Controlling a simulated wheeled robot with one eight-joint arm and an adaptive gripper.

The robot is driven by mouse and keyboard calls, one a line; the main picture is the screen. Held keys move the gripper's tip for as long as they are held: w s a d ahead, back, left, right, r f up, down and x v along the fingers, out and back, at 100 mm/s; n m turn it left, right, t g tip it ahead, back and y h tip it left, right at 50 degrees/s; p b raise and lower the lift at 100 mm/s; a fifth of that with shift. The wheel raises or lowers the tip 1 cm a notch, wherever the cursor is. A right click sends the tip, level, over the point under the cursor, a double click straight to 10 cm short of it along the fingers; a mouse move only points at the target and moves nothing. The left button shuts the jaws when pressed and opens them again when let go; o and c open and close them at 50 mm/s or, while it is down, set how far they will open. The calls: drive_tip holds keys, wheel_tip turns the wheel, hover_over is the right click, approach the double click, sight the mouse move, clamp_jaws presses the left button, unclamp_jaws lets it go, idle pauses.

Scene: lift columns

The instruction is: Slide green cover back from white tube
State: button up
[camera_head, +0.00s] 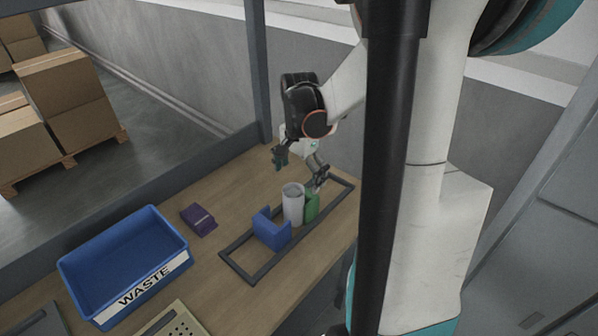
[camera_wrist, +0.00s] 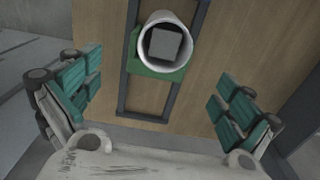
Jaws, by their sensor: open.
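The white tube (camera_head: 293,203) stands upright on the table, inside a dark rectangular frame. In the wrist view the white tube (camera_wrist: 165,42) is seen from above, with a grey square shape inside its rim. The green cover (camera_head: 312,205) stands against the tube's right side in the head view; in the wrist view the green cover (camera_wrist: 150,70) shows around the tube's lower side. A blue cover (camera_head: 270,230) stands at the tube's left. My gripper (camera_head: 299,163) is open and empty, above and behind the tube; in the wrist view its fingers (camera_wrist: 160,97) are spread wide.
The dark frame (camera_head: 252,281) lies on the wooden table (camera_head: 211,258). A blue WASTE bin (camera_head: 104,252) and a purple object (camera_head: 199,219) are to the left. A perforated tray (camera_head: 176,324) is at the front. A grey post (camera_head: 258,75) rises behind the table.

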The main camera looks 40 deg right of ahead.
sight(311, 210)
wheel_tip(311, 210, down, 12)
drive_tip(key=b, duration=0.4)
drive_tip(key=shift+f, duration=0.1)
drive_tip(key=c, duration=1.2)
